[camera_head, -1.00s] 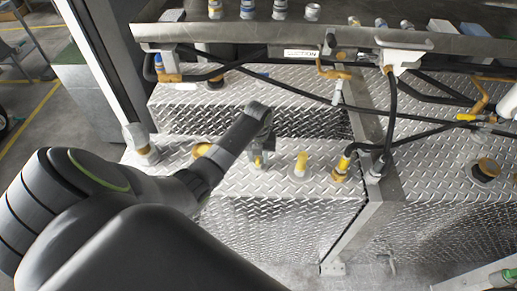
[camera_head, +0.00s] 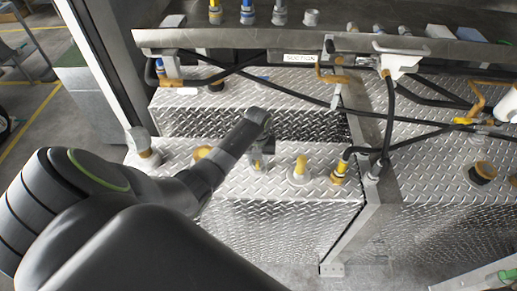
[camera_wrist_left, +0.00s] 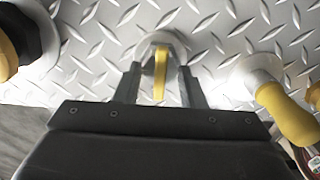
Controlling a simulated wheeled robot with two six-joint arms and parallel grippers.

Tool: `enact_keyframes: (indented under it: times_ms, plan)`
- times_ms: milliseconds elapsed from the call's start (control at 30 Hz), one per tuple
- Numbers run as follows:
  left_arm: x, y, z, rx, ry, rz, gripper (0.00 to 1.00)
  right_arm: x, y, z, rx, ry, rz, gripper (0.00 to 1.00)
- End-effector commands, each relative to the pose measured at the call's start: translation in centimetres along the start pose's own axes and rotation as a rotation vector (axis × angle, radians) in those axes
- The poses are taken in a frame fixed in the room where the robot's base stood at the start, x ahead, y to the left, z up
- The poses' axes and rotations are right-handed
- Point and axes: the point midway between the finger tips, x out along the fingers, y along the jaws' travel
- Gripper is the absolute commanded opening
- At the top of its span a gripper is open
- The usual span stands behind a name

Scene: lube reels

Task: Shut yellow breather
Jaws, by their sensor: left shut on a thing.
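The yellow breather (camera_wrist_left: 161,72) shows in the left wrist view as a narrow yellow handle on a pale round base, fixed to the diamond-plate tank top. My left gripper (camera_wrist_left: 160,84) has one finger on each side of this handle and is shut on it. In the head view my left gripper (camera_head: 262,150) points down at the tank top and hides most of the handle. My right gripper is in neither view.
A yellow-topped fitting (camera_head: 301,166) and a yellow fitting with a black hose (camera_head: 340,170) stand just right of my gripper. A yellow cap (camera_head: 202,152) is close on its left. Black hoses and a metal rail (camera_head: 250,38) cross behind.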

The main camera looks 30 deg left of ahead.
Motion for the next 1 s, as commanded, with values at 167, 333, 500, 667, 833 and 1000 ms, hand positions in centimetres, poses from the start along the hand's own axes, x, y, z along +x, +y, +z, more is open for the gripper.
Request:
enact_keyframes:
  times_ms: [167,333,500,667,833,1000]
  plan:
    - [-0.26,0.41,0.37,-0.002,-0.010,0.010,0.14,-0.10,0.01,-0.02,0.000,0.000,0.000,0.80]
    - [-0.24,0.43,0.36,-0.002,-0.009,0.010,0.14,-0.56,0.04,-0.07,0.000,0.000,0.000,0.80]
    - [-0.20,0.40,0.34,-0.002,-0.009,0.009,0.47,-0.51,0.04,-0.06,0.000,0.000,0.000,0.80]
    - [-0.12,0.26,0.20,-0.001,-0.005,0.006,0.62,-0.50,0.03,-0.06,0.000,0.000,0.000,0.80]
    - [-0.07,0.16,0.11,-0.001,-0.003,0.004,0.62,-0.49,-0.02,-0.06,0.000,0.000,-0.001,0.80]
    - [-0.55,0.11,0.13,0.000,-0.004,0.002,0.62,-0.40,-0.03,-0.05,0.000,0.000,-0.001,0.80]
